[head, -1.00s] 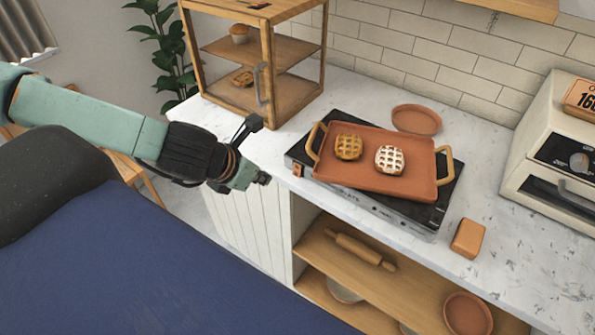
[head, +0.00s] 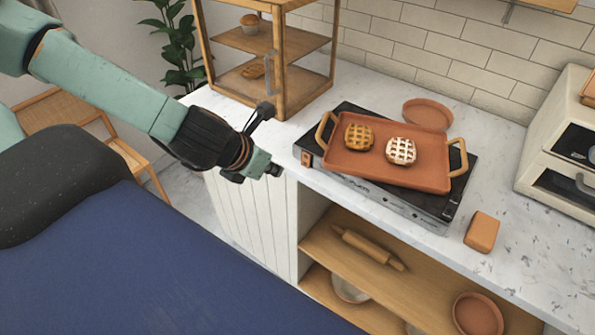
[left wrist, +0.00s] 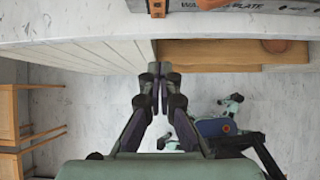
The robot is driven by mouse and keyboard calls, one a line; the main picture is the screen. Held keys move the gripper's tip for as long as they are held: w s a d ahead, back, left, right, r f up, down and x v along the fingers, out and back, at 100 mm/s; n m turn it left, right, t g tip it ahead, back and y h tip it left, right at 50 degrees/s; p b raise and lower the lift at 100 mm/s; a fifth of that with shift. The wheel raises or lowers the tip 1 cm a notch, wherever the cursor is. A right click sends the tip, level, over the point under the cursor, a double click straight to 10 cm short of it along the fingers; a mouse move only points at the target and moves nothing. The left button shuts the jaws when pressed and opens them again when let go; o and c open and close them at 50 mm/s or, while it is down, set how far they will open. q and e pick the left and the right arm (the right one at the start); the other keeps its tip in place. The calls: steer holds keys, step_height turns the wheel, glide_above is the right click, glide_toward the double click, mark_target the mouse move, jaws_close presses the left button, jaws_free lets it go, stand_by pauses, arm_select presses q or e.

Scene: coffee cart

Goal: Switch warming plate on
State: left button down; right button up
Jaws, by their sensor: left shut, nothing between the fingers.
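The warming plate (head: 400,208) is a flat unit with a black top and a grey front, on the marble counter. A small orange-brown switch (head: 306,158) sits at the left end of its front; whether it is on or off I cannot tell. In the left wrist view the switch (left wrist: 157,8) and the plate's front (left wrist: 235,7) show at the top edge. A terracotta tray (head: 382,172) with two handles rests on the plate. My left gripper (head: 276,170) is shut and empty, just left of and below the switch, apart from it. My right gripper is not in view.
A wooden display case (head: 305,90) stands behind left. An orange block (head: 482,232) lies right of the plate, an oven (head: 560,160) further right. Open floor lies before the white cabinet.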

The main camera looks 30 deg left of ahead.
mark_target(304, 168)
arm_select(q)
steer(key=b+x, duration=0.2)
steer(key=x, duration=0.1)
steer(key=b+x, duration=0.5)
steer(key=x, duration=0.1)
steer(key=shift+w+a+r+b, duration=0.15)
steer(key=shift+w+r+b, duration=0.15)
steer(key=shift+w+r, duration=0.05)
steer(key=shift+w+b, duration=0.4)
steer(key=shift+w, duration=1)
steer(key=shift+s, duration=0.1)
steer(key=shift+w+d+f+b, duration=0.2)
steer(key=shift+w+d+b, duration=0.05)
steer(key=shift+b, duration=0.5)
steer(key=shift+r, duration=0.1)
steer(key=shift+r+p, duration=0.15)
steer(key=shift+p, duration=0.15)
